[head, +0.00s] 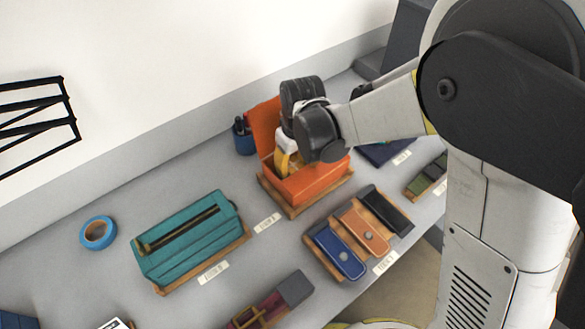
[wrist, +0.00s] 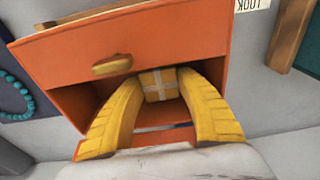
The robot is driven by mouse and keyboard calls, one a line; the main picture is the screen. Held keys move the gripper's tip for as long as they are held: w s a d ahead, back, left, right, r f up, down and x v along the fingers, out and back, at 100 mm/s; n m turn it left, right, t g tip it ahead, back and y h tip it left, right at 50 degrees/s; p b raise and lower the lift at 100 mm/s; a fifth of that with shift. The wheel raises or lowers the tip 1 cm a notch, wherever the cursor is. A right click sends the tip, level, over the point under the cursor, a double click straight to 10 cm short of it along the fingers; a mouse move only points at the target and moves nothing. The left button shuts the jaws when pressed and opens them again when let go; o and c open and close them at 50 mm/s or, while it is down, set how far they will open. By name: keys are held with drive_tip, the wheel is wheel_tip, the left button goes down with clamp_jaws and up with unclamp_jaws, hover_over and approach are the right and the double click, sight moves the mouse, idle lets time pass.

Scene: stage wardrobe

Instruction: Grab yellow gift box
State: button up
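The yellow gift box (wrist: 158,86) with a pale crossed ribbon sits inside an orange box with a raised lid; the orange box also shows in the head view (head: 315,185). My gripper (wrist: 158,76) reaches into the orange box with its yellow fingers spread, one on each side of the gift box. The gap to each fingertip is small, and I cannot tell whether they touch. In the head view my gripper (head: 285,165) points down into the orange box, and the gift box cannot be made out there.
A teal case (head: 190,240) lies left of the orange box. Blue, orange and black pouches (head: 362,230) lie at its right front. A blue cup (head: 244,138) stands behind it, near the wall. A blue tape roll (head: 98,233) is at far left, with bare tabletop around it.

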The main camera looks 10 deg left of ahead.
drive_tip(key=c, duration=0.4)
drive_tip(key=shift+c, duration=0.2)
